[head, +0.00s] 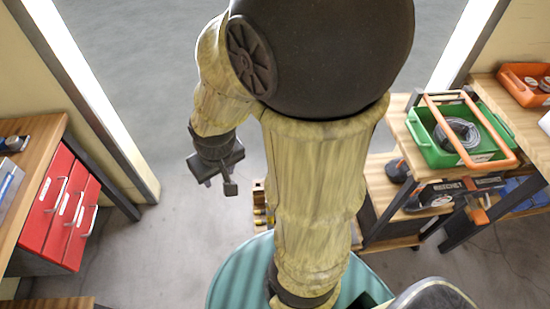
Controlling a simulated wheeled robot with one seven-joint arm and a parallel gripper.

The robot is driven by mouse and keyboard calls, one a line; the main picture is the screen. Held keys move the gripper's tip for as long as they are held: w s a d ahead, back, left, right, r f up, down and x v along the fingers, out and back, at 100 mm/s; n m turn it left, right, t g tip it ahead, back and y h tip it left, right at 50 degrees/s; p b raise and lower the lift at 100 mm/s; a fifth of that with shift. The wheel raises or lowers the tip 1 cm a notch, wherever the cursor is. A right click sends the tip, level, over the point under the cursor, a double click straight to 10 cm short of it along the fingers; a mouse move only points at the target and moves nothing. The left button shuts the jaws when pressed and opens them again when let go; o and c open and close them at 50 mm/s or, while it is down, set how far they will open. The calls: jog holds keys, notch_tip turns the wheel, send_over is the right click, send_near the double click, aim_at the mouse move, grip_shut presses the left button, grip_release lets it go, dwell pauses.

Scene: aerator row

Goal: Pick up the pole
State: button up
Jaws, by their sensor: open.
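My gripper (216,183) hangs at the end of my arm, left of the picture's middle. Its dark fingers are apart and nothing shows between them. It is above the bare grey floor. I cannot make out a pole anywhere in this view. My arm, in a pale yellowish cover, and its large dark joint hide much of the middle.
At left, red drawers (66,215) stand under a wooden bench (26,221). At right, a wooden cart (397,146) carries a green crate (432,152) with a coiled cable (457,135). An orange bin (524,85) sits behind. Grey floor (165,250) is open between.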

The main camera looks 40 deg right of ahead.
jog(key=shift+o, duration=0.2)
jog(key=shift+w+a+f, duration=0.1)
jog(key=shift+f, duration=0.25)
jog(key=w+d+f+m+t+h+b, duration=0.15)
jog(key=w+f+m+b, duration=0.25)
jog(key=w+f+b, duration=0.5)
jog(key=w+d+f+m+t+h+b, duration=0.1)
jog(key=w+d+f+m+t+b, duration=0.3)
jog(key=f, duration=0.9)
jog(key=d+f+m+h+b, duration=0.2)
jog(key=d+f+h+b, duration=0.3)
jog(key=f+h+b, duration=0.2)
jog(key=d+f+m+h+b, duration=0.3)
jog(key=d+f+h+b, duration=0.3)
jog(key=f, duration=0.4)
jog(key=shift+s+d+h+b, duration=0.15)
jog(key=shift+h+b, duration=0.3)
jog(key=shift+b, duration=0.65)
jog(key=shift+g, duration=0.25)
jog(key=b+x, duration=0.1)
jog(key=x, duration=1.1)
